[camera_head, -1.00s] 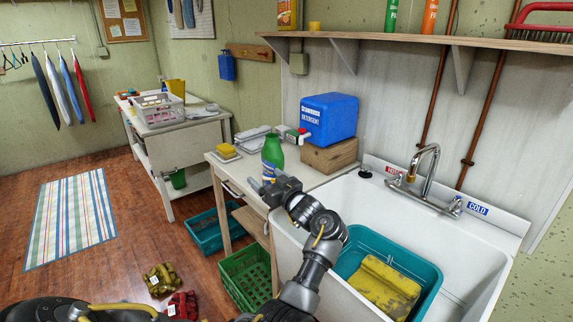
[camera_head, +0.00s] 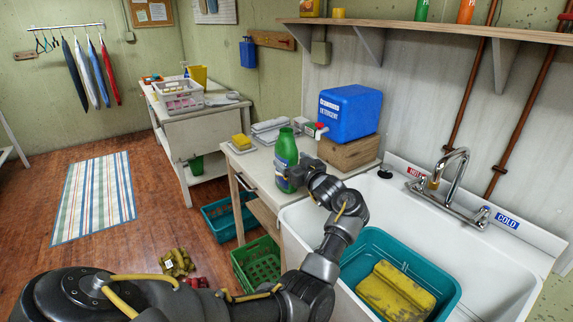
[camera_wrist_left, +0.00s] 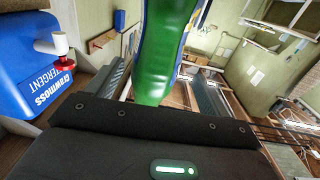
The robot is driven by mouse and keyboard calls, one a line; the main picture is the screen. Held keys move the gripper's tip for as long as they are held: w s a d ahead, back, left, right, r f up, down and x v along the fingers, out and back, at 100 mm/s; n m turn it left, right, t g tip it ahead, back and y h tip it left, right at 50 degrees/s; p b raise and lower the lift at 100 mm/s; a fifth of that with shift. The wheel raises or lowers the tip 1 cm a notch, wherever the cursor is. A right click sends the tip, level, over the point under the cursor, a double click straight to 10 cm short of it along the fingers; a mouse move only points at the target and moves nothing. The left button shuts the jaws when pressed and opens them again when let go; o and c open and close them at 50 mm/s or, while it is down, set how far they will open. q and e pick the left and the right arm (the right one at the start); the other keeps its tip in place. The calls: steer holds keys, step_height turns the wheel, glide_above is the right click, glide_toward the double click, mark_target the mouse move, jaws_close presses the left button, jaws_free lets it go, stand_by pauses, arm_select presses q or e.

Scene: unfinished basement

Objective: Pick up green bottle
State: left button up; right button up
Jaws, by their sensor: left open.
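The green bottle (camera_head: 287,148) stands upright near the front left edge of the wooden counter (camera_head: 259,165) and has a blue and white label. My left gripper (camera_head: 290,177) is open at the lower part of the bottle, in front of and around its label area. Whether the fingers touch the bottle cannot be told. In the left wrist view the bottle (camera_wrist_left: 155,60) fills the space just past the gripper's dark body; its ends are cut off or hidden. My right gripper is not in view.
A blue detergent container (camera_head: 349,112) sits on a wooden box (camera_head: 348,152) behind the bottle. A yellow sponge (camera_head: 241,142) and grey trays (camera_head: 270,129) lie nearby. The white sink (camera_head: 470,262) with a teal tub (camera_head: 442,290) is to the right. Crates (camera_head: 258,262) are below.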

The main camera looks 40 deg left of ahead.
arm_select(q)
steer(key=shift+w+a+r, duration=0.1)
steer(key=shift+a+r, duration=0.05)
steer(key=shift+a, duration=0.1)
steer(key=x, duration=0.3)
steer(key=p+x, duration=0.1)
steer(key=shift+w+a+f, duration=0.2)
steer(key=shift+w, duration=0.15)
steer(key=c, duration=1.4)
steer(key=shift+r, duration=0.15)
steer(key=shift+c, duration=0.2)
